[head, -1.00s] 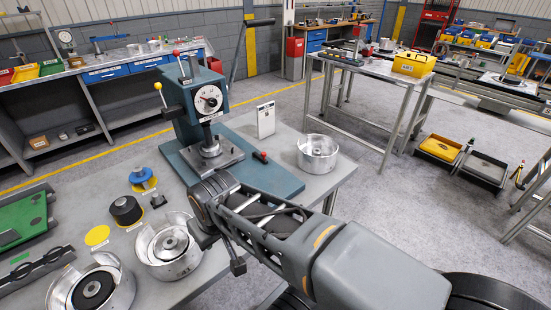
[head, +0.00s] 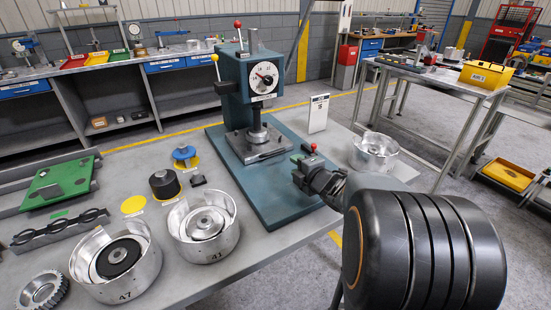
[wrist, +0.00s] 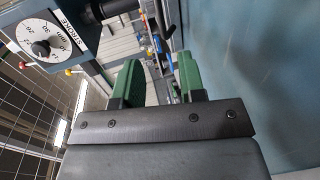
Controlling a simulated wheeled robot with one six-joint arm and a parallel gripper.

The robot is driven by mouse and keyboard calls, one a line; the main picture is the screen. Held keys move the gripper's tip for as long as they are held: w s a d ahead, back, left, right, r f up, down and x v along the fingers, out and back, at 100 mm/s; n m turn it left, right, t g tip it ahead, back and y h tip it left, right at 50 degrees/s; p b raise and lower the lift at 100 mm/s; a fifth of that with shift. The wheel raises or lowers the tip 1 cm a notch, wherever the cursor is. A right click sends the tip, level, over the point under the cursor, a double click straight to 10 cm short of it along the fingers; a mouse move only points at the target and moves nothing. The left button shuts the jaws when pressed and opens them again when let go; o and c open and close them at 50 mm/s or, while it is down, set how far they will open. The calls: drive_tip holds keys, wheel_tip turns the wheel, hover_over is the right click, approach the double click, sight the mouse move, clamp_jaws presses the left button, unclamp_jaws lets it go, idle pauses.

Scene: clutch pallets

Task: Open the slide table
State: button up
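The teal press (head: 252,85) stands on its teal base plate (head: 290,205) on the workbench. Its metal slide table (head: 258,146) sits under the ram, which appears down at it. A small red-tipped handle (head: 313,148) shows at the right of the base plate. My gripper (head: 300,158) is low at that right edge, close to the handle; whether they touch cannot be told. In the wrist view, my gripper's green fingers (wrist: 160,78) are apart with nothing clear between them. The press's stroke dial (wrist: 41,48) is at the upper left there.
A metal housing (head: 375,152) stands right of the base plate, behind my arm. Two more housings, marked 41 (head: 203,227) and 47 (head: 116,260), stand at front left. A white sign (head: 318,113) stands behind the plate. The plate's front is clear.

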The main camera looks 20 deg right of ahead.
sight(275, 152)
drive_tip(key=shift+w+f+n, duration=0.25)
drive_tip(key=shift+w+n, duration=0.05)
drive_tip(key=shift+w, duration=0.05)
drive_tip(key=x, duration=1.3)
drive_tip(key=shift+a+r, duration=0.2)
drive_tip(key=shift+a, duration=0.05)
clamp_jaws()
